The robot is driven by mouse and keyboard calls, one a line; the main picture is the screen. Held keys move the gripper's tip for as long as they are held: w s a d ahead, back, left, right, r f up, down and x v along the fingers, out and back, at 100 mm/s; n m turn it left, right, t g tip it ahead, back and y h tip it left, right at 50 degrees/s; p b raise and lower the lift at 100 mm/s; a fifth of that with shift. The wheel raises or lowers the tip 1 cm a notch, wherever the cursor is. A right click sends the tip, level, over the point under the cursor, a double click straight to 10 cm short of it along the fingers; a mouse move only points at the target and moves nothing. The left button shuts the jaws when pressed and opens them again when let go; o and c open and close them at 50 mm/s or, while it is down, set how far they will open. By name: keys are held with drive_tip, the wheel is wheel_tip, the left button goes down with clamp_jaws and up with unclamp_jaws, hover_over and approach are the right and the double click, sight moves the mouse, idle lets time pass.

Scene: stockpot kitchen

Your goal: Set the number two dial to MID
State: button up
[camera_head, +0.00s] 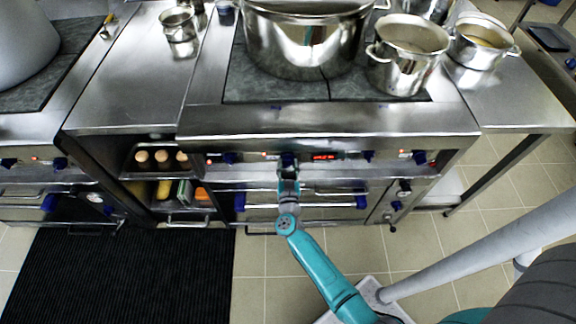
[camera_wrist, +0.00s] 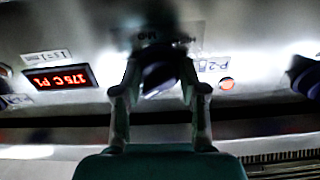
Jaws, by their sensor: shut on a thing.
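The number two dial is a dark blue knob (camera_wrist: 160,76) on the stove's steel front panel, beside a label that reads P-2 (camera_wrist: 213,66) upside down in the wrist view. My gripper (camera_wrist: 160,88) is shut on this dial, one finger on each side of it. In the head view my gripper (camera_head: 288,177) reaches up to the panel, and the dial (camera_head: 288,160) shows just above it. Markings (camera_wrist: 165,38) by the dial are blurred and partly hidden, so I cannot tell which setting it points to.
A lit red display (camera_wrist: 60,78) sits to one side of the dial, and a glowing lamp (camera_wrist: 227,84) to the other. More blue dials (camera_head: 229,158) line the panel. Oven handles (camera_head: 335,193) run below it. A large stockpot (camera_head: 305,45) and a smaller pot (camera_head: 405,60) stand above.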

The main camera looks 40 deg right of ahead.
drive_tip(key=m, duration=1)
drive_tip(key=shift+m, duration=0.4)
drive_tip(key=m, duration=0.5)
drive_tip(key=shift+m, duration=0.3)
drive_tip(key=m, duration=0.4)
drive_tip(key=shift+r+m, duration=0.1)
drive_tip(key=shift+m, duration=0.2)
drive_tip(key=o, duration=1.1)
drive_tip(key=shift+o, duration=0.2)
drive_tip(key=v, duration=1.2)
